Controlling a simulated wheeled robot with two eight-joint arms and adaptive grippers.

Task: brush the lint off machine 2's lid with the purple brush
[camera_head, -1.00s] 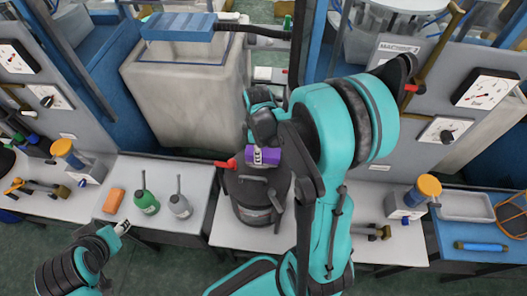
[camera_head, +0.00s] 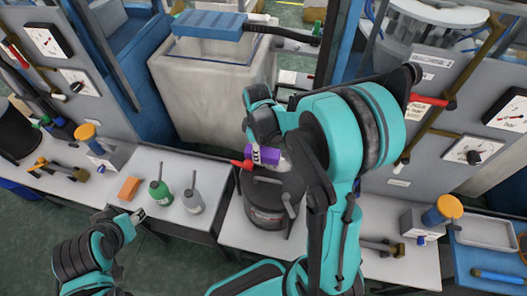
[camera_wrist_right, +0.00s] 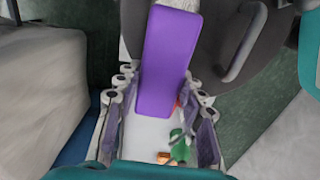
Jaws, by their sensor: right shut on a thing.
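The purple brush (camera_head: 265,155) is held in my right gripper (camera_head: 262,143), above a dark canister on the middle table. The right wrist view shows its purple handle (camera_wrist_right: 170,58) between the two fingers, with pale bristles just visible at the top edge. My left gripper (camera_head: 138,215) is low at the left, close to the orange block and green bottle; its jaws are too small to read. A machine label plate (camera_head: 430,62) sits on the grey panel at upper right, its text unreadable now.
The dark canister (camera_head: 266,203) with a red handle stands under my right gripper. A blue tray table (camera_head: 480,262) is at right.

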